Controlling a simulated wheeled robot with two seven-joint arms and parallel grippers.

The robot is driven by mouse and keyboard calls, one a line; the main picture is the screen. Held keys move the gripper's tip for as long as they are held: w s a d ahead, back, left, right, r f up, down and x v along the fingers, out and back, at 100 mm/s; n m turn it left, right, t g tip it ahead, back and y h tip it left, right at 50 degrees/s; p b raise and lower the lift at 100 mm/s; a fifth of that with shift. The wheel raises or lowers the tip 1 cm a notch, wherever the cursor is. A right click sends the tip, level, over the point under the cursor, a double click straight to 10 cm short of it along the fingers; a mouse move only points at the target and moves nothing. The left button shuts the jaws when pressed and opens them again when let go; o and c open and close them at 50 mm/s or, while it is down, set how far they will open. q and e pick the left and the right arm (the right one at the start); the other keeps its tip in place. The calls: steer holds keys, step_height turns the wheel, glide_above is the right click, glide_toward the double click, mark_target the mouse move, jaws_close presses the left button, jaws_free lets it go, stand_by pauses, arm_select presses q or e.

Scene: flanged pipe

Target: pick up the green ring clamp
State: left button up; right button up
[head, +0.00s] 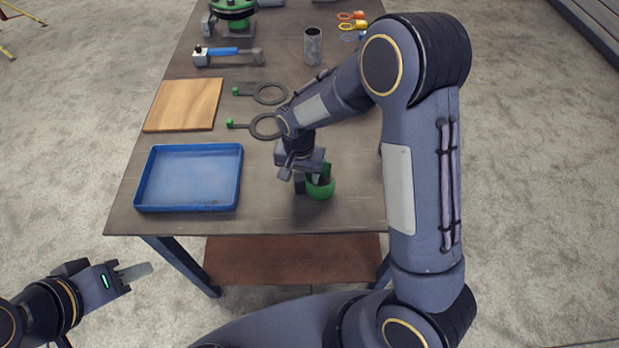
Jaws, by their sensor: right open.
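The green ring clamp (323,191) lies near the front edge of the table, right of the blue tray. Its upper part is partly hidden by my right gripper (313,181). The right gripper points down at the clamp with its jaws open, one finger beside the ring's left side. I cannot tell whether the fingers touch it. My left gripper (134,272) hangs in front of the table at the lower left, away from the clamp.
The blue tray (189,207) looks empty and sits at the front left of the table (270,217). Behind it are a wooden board (184,105), two dark rings with green tabs (265,127), a blue-handled tool (228,54) and a grey cylinder (313,46).

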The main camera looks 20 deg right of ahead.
jaws_close()
stand_by(0.3)
steer(key=shift+r, duration=0.15)
steer(key=shift+r, duration=0.55)
steer(key=s+d+r+b, duration=0.1)
steer(key=d+r+b, duration=0.1)
steer(key=d+r, duration=0.9)
steer(key=d, duration=0.3)
steer(key=shift+r+b, duration=0.35)
